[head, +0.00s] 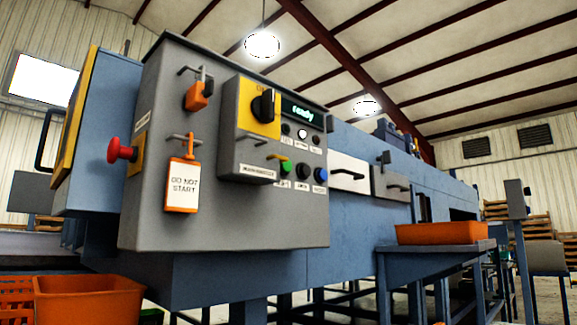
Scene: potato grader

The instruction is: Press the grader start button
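The grey control box (225,215) of the grader (360,160) faces me left of centre. On its right part is a row of buttons: green (286,167), black (303,171) and blue (320,174). The small labels under them are hard to read. Above them a display (302,111) reads "ready". A black rotary switch (263,106) sits on a yellow plate. An orange-edged tag (182,187) reading "DO NOT START" hangs from a hook on the box front. An orange padlock (197,96) hangs above it. Neither gripper shows in the head view.
A red mushroom button (120,151) sticks out at the box's left. An orange bin (88,299) stands low at the left, and an orange tray (442,233) rests on a blue stand at the right. The space directly before the buttons looks clear.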

